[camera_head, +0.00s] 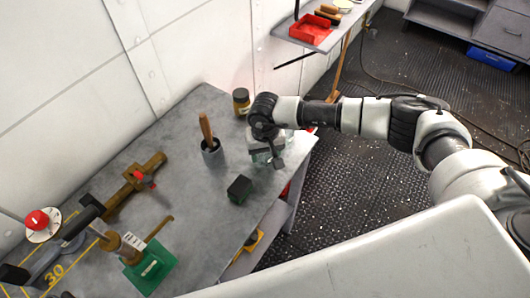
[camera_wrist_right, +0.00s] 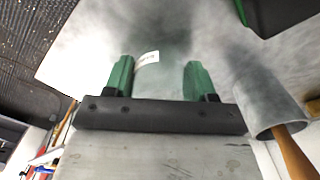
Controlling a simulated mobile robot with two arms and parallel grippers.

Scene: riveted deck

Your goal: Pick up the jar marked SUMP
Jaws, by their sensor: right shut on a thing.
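My right gripper (camera_head: 268,152) is low over the right part of the grey workbench, pointing down. In the right wrist view its two green fingers (camera_wrist_right: 158,78) are shut on a clear glass jar (camera_wrist_right: 165,45). The jar shows only faintly between them, with a small white label (camera_wrist_right: 147,58) whose print I cannot read. In the head view the jar is mostly hidden by the gripper. A brown jar with a dark lid (camera_head: 241,103) stands behind the gripper, near the wall. I do not see my left gripper.
A grey cup with a wooden-handled tool (camera_head: 212,152) stands left of the gripper. A dark green block (camera_head: 239,190) lies in front. Brass fittings (camera_head: 135,185) and a green piece (camera_head: 150,268) crowd the left of the bench (camera_head: 190,225). A red tray (camera_head: 311,28) sits on a far shelf.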

